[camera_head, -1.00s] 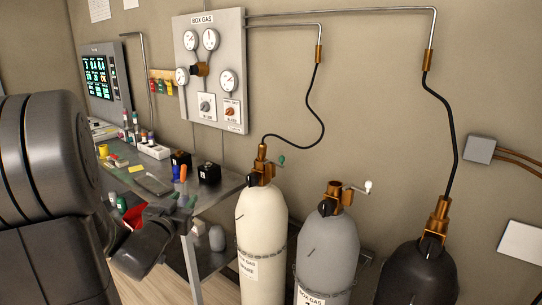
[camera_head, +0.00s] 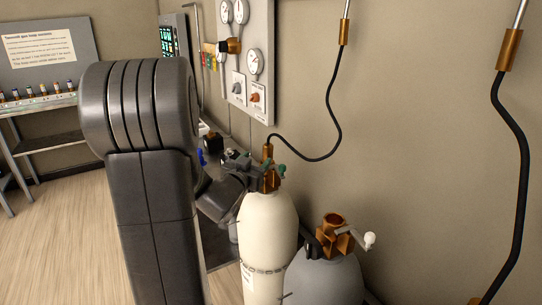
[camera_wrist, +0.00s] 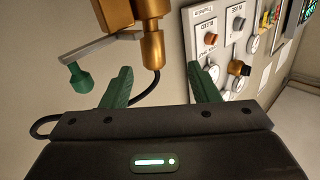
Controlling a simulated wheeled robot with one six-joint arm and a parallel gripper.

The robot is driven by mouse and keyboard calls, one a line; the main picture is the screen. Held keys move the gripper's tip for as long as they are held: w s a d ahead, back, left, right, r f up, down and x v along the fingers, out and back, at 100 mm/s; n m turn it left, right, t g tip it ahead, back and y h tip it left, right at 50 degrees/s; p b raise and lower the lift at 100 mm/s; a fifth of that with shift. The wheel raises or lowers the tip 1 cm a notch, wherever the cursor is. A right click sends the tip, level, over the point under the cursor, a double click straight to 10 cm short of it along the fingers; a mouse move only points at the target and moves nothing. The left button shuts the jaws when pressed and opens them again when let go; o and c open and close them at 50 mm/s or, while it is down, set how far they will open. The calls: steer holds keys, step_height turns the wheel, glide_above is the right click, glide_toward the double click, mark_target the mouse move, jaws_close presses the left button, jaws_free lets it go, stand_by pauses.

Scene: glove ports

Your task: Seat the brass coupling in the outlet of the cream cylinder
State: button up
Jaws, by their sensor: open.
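The cream cylinder (camera_head: 266,235) stands upright by the wall, a chain around it. The brass coupling (camera_head: 267,152), on the end of a black hose, is at its brass valve. In the wrist view the coupling (camera_wrist: 152,45) is beside the brass valve body (camera_wrist: 113,12); I cannot tell whether it is fully seated. My gripper (camera_wrist: 160,78) is open, its green fingers apart, with the coupling beyond the gap between them and nothing held. In the head view the gripper is at the cream cylinder's valve, partly hiding it.
A grey cylinder (camera_head: 325,280) with an open brass outlet (camera_head: 334,220) and a white-knobbed lever (camera_head: 369,240) stands close right. The valve's green-knobbed lever (camera_wrist: 78,77) is left of my fingers. The gauge panel (camera_head: 258,60) is on the wall behind. The floor at left is clear.

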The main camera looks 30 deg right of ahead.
mark_target(266, 150)
steer(key=shift+x, duration=0.95)
steer(key=shift+w+d, duration=0.2)
steer(key=shift+d, duration=0.3)
steer(key=shift+w+d+r+p, duration=0.15)
steer(key=shift+r+p, duration=0.05)
steer(key=shift+p, duration=0.15)
steer(key=x, duration=0.1)
steer(key=p+x, duration=0.1)
steer(key=x, duration=0.1)
steer(key=shift+d+r+p, duration=0.25)
steer(key=shift+d+p, duration=0.05)
steer(key=shift+d, duration=0.2)
steer(key=shift+w+d+f, duration=0.1)
steer(key=shift+w+d, duration=0.25)
jaws_close()
step_height(266, 150, up, 9)
steer(key=shift+f+p, duration=0.1)
steer(key=shift+p, duration=0.2)
steer(key=shift+r+p, duration=0.3)
steer(key=shift+r, duration=0.2)
steer(key=f+p, duration=0.1)
steer(key=p, duration=0.1)
steer(key=w+f+g+p, duration=0.1)
steer(key=f+p, duration=0.1)
steer(key=shift+f, duration=0.1)
steer(key=shift+w+d+f+g+p, duration=0.1)
steer(key=shift+f+g+p, duration=0.45)
steer(key=shift+f, duration=0.7)
